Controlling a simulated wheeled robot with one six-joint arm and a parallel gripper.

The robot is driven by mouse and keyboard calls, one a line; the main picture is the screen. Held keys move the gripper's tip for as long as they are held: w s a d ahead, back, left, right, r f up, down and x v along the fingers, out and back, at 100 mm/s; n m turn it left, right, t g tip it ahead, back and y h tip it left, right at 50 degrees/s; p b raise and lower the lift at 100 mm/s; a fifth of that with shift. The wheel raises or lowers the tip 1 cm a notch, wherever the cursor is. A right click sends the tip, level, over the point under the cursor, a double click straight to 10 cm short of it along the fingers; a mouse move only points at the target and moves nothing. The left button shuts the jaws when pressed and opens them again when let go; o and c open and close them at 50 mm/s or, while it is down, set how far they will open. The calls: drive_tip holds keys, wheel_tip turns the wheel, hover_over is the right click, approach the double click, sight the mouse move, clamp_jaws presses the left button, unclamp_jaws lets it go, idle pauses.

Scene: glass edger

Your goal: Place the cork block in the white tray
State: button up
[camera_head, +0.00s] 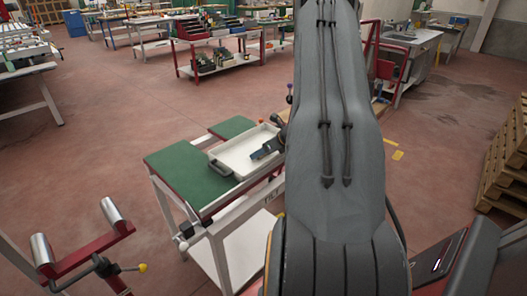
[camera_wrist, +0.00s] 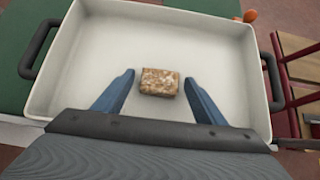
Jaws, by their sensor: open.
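The cork block (camera_wrist: 159,81) is a small speckled brown block. In the wrist view it shows inside the white tray (camera_wrist: 215,42), near its middle, and seems to rest on the tray floor. My gripper (camera_wrist: 160,82) is open, with one blue finger on each side of the block and a gap on both sides. In the head view the white tray (camera_head: 238,160) sits on a green-topped cart, and my gripper (camera_head: 262,152) is over its right part. My arm hides the area to the right, and the block cannot be made out there.
The tray has dark handles (camera_wrist: 38,50) at both ends. The green cart top (camera_head: 185,170) is bare left of the tray. A red stand with metal rollers (camera_head: 112,214) is at the lower left. Wooden pallets (camera_head: 508,160) stand at the right. Open floor lies behind the cart.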

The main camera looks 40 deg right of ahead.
drive_tip(key=shift+r, duration=0.15)
drive_tip(key=shift+s+r, duration=0.15)
drive_tip(key=shift+r, duration=0.05)
drive_tip(key=a+b+v, duration=0.1)
drive_tip(key=b+v, duration=0.1)
drive_tip(key=v, duration=1)
drive_tip(key=s+a+r+n+g+y, duration=0.1)
drive_tip(key=a+n+g, duration=0.2)
drive_tip(key=a+n, duration=0.75)
drive_tip(key=s+a+r+n+g+y, duration=0.15)
drive_tip(key=a+n, duration=0.35)
drive_tip(key=a, duration=1)
drive_tip(key=s+a+r+n+g+h, duration=0.1)
drive_tip(key=s+a+n, duration=0.4)
drive_tip(key=n, duration=0.5)
drive_tip(key=s+a+r+n+g+h, duration=0.1)
drive_tip(key=s+a+n+g+h, duration=0.1)
drive_tip(key=s+a+n, duration=0.3)
drive_tip(key=shift+a+r+n, duration=0.25)
drive_tip(key=shift+a+n, duration=1.8)
drive_tip(key=shift+n, duration=0.3)
